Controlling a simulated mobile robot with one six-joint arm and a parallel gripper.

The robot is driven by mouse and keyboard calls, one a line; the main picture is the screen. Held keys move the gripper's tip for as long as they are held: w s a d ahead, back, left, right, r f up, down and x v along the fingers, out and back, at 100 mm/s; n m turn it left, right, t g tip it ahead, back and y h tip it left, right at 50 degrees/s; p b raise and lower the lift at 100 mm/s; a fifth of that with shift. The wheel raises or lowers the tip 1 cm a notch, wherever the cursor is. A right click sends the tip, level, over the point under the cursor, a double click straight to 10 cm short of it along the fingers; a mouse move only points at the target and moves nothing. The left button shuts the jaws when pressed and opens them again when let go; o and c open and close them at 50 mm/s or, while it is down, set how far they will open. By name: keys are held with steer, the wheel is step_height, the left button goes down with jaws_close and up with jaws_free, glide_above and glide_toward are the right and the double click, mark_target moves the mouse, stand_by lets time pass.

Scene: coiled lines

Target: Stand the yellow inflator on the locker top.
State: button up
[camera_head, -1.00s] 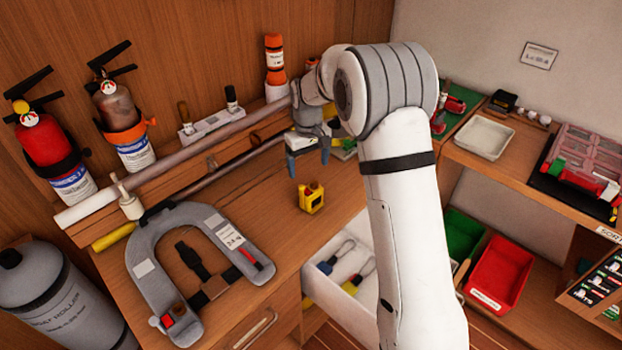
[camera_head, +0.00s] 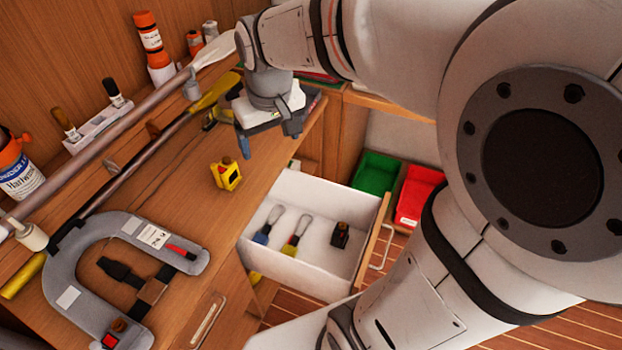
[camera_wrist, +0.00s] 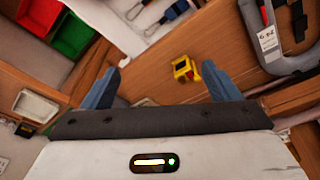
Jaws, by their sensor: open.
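The small boxy yellow inflator (camera_head: 226,175), with dark parts, stands on the wooden locker top (camera_head: 185,200) near its front edge. My gripper (camera_head: 267,140) is open and empty, above the locker top and up and to the right of the inflator in the head view. In the wrist view the inflator (camera_wrist: 186,69) shows between the two spread fingers (camera_wrist: 162,84), nearer the right one, and beyond their tips. No finger visibly touches it.
An open white drawer (camera_head: 290,262) holds tools with blue and yellow handles and a small dark item. A grey horseshoe-shaped vest (camera_head: 70,270) lies front left. Poles run along the back. Green (camera_head: 376,172) and red bins (camera_head: 416,195) stand right. Bare wood surrounds the inflator.

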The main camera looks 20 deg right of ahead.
steer(key=s+d+f+m+t, duration=0.1)
steer(key=s+d+m, duration=0.1)
steer(key=s, duration=1)
steer(key=shift+d+f, duration=0.25)
steer(key=shift+d, duration=0.5)
steer(key=shift+c, duration=0.5)
